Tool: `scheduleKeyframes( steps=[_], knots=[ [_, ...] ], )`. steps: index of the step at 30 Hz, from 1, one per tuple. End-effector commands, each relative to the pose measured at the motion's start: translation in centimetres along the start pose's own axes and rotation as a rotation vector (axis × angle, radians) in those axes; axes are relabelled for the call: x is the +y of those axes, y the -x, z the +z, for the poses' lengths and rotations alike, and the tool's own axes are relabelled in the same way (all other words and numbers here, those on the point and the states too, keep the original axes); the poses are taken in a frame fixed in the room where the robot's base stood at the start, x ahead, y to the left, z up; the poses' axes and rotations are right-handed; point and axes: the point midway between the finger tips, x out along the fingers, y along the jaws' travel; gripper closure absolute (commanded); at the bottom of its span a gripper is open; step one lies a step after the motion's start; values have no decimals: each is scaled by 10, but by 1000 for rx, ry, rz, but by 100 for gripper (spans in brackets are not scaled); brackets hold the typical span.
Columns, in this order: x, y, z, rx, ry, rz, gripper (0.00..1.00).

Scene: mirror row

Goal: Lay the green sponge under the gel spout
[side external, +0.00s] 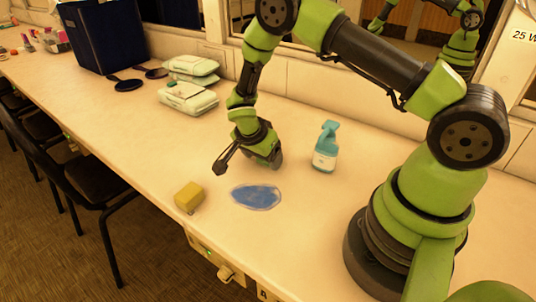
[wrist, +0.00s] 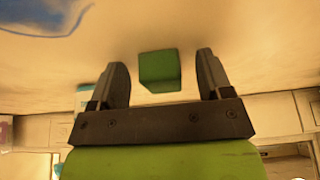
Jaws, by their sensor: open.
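The green sponge (wrist: 160,70) shows in the wrist view as a small green block between the two fingers, with a gap on each side. My gripper (side external: 247,166) is open, low over the counter and pointing down; its spread fingers also show in the wrist view (wrist: 162,66). In the side view the sponge is mostly hidden or hard to tell from the green gripper parts. A teal bottle (side external: 326,150) with a white label and a nozzle stands upright to the right of my gripper. I cannot make out a separate gel spout.
A blue puddle-like patch (side external: 256,196) lies in front of my gripper, with a yellow block (side external: 189,197) to its left. A mirrored wall runs behind; chairs line the front.

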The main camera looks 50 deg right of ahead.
Motion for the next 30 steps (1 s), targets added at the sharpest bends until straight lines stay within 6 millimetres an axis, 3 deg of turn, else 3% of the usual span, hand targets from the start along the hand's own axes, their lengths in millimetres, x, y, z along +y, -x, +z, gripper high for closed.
scheduleKeyframes(
  steps=[3,4,10,12,23,30],
  knots=[
    [0,0,0,0,0,0,28],
    [0,0,0,0,0,0,32],
    [0,1,0,0,0,0,78],
    [0,1,0,0,-1,0,84],
    [0,8,-3,1,-3,-1,84],
    [-1,46,-19,1,-5,-5,84]
  ],
)
